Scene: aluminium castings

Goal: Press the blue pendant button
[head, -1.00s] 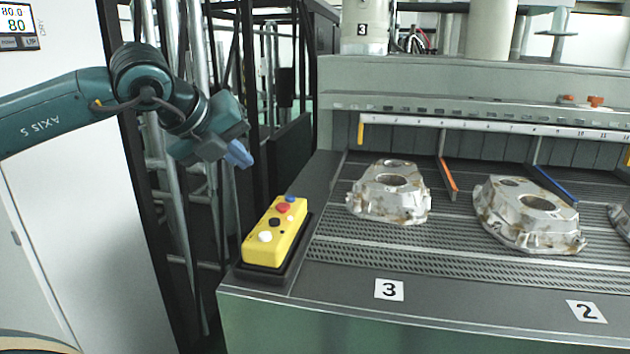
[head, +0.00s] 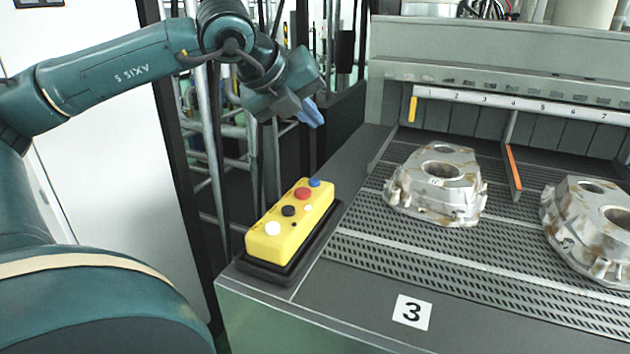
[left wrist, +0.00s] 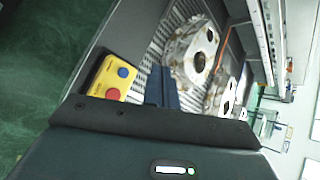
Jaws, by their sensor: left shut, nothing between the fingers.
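The yellow pendant (head: 286,228) lies in a black tray at the left end of the bench. Its blue button (head: 314,183) is at the far end, beyond a red button (head: 303,193); black and white buttons are nearer. My left gripper (head: 312,114) is shut and empty, with blue fingers, above and beyond the blue button, clear of it. My right gripper is not in view.
Metal castings (head: 437,184) lie on the slotted bench right of the pendant, one in the lane marked 3. An orange divider (head: 513,168) stands between two castings. Dark frame posts and pipes stand behind my left arm.

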